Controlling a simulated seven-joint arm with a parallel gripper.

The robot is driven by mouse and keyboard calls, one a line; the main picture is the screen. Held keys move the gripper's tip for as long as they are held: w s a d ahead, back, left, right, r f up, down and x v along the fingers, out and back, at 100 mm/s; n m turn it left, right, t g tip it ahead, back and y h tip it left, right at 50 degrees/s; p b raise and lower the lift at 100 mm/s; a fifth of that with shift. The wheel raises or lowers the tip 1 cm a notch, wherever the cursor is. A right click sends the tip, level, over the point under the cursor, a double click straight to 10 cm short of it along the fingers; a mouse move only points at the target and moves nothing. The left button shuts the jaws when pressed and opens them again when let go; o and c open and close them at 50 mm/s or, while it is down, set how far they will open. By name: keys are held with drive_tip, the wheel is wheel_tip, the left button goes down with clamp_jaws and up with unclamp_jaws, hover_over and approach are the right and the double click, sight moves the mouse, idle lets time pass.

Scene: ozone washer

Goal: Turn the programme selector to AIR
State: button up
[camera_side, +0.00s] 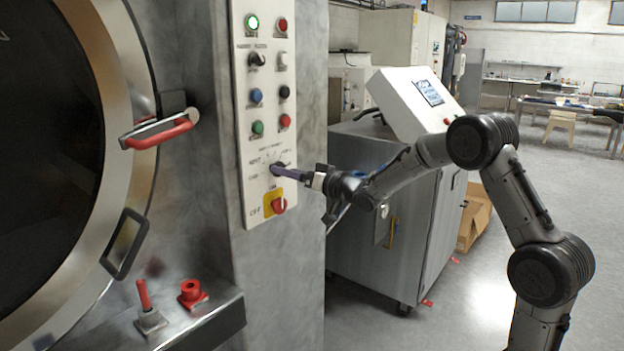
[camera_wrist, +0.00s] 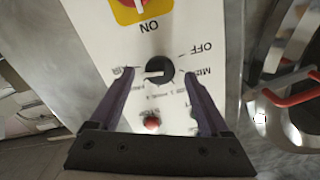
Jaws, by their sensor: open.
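The programme selector (camera_wrist: 159,69) is a round black knob with a white pointer, on a pale control panel (camera_side: 259,200). In the wrist view the picture is upside down, and the pointer lies roughly level, its white bar towards the left. OFF and MIST labels show to the right of the knob; the label at the left is partly covered by a finger. My gripper (camera_wrist: 158,76) is open, with one purple finger on each side of the knob and gaps between. In the side view my gripper (camera_side: 283,172) reaches the panel at the selector and hides most of it.
A red switch on a yellow plate (camera_side: 275,204) sits just below the selector. Several buttons and lamps, among them a red button (camera_side: 285,121), sit above. A red-handled door latch (camera_side: 160,133) is to the left. A grey cabinet (camera_side: 380,215) stands behind my arm.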

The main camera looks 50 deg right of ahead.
drive_tip(key=s, duration=1.2)
drive_tip(key=shift+s, duration=0.25)
drive_tip(key=shift+a, duration=0.1)
